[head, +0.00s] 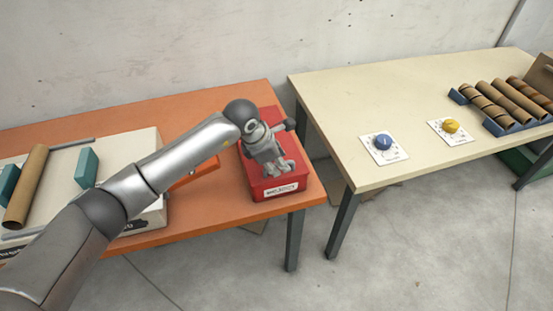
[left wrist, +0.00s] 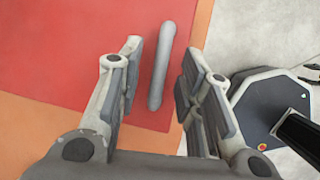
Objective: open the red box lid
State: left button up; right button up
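The red box (head: 305,181) sits at the right end of the orange table, with a white label on its front. Its lid looks shut, though my left gripper and arm hide much of the top. In the left wrist view a grey bar handle (left wrist: 161,66) shows against the red lid (left wrist: 60,50). My left gripper (head: 275,168) is over the box, pointing down. It is open, with its fingers (left wrist: 160,75) on either side of the handle and a visible gap on both sides. I cannot tell how far down the fingers reach along it. My right gripper is not in view.
A white machine (head: 150,215) with a brown tube (head: 25,188) and teal blocks stands left on the orange table (head: 215,228). A cream table (head: 400,95) to the right, across a gap, holds a blue knob (head: 383,143), a yellow knob (head: 451,126) and a rack of tubes.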

pick_arm(q)
grip_shut()
jog(key=shift+r, duration=0.1)
dwell(0.3)
